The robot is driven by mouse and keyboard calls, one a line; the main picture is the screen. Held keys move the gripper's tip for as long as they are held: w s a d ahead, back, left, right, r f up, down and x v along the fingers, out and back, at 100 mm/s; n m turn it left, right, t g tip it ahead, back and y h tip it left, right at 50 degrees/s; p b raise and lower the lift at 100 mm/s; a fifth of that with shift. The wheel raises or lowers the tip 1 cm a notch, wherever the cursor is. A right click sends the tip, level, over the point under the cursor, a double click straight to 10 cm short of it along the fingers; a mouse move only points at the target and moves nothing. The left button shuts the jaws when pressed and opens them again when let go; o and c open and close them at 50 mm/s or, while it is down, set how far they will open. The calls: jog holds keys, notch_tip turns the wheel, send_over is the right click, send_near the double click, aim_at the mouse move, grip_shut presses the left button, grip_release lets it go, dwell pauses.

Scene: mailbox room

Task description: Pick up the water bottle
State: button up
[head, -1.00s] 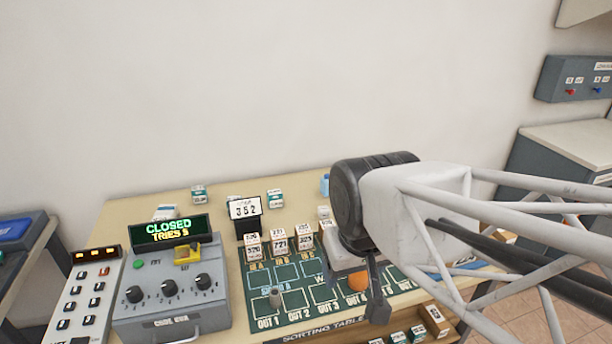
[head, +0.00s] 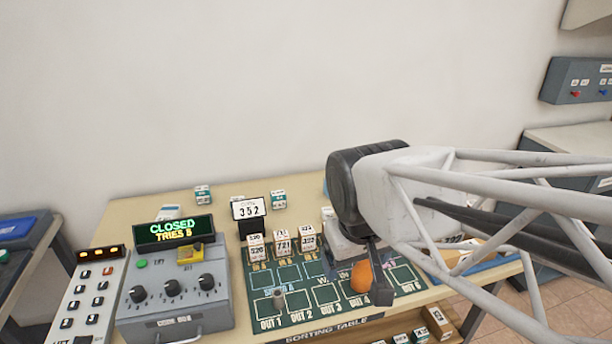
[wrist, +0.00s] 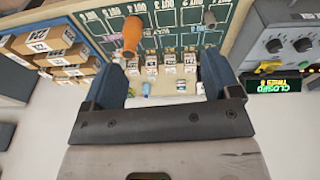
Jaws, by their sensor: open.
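A small light-blue object, likely the water bottle (wrist: 146,89), stands near the wall side of the table in the wrist view, between the lines of my two fingers and beyond them. In the head view only a thin blue sliver (head: 325,187) shows at the left edge of my arm, which hides the rest. My gripper (head: 380,288) hangs over the right part of the sorting table. Its blue fingers are apart with nothing between them in the wrist view (wrist: 162,64).
An orange object (head: 361,277) stands on the green mat (head: 300,318) close beside my gripper. A grey dial box (head: 175,295) is at left. Parcels (wrist: 62,55) lie on a side shelf.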

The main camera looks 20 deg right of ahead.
jog(key=w+d+n+g+h, duration=0.1)
jog(key=w+d+n+h, duration=0.15)
jog(key=w, duration=0.55)
jog(key=w+d+n+g+h, duration=0.1)
jog(key=w+d+n, duration=0.15)
jog(key=w, duration=0.45)
jog(key=n+h, duration=0.7)
jog(key=n, duration=0.2)
send_near(326, 183)
jog(key=s+d+r, duration=0.1)
jog(key=s+r, duration=0.2)
jog(key=s, duration=0.4)
jog(key=s+d+r, duration=0.2)
jog(key=s+r, duration=0.2)
jog(key=s, duration=0.2)
jog(key=w+f+n, duration=0.1)
jog(key=w+f, duration=0.2)
jog(key=w, duration=0.1)
jog(key=w+f+n+t+h, duration=0.1)
jog(key=w+f+n, duration=0.1)
jog(key=w+f, duration=0.2)
jog(key=w+f+n+h, duration=0.1)
jog(key=w+f+n, duration=0.1)
jog(key=w, duration=0.3)
jog(key=shift+f, duration=0.9)
jog(key=shift+d, duration=0.1)
jog(key=shift+x, duration=1.2)
jog(key=shift+x, duration=2.6)
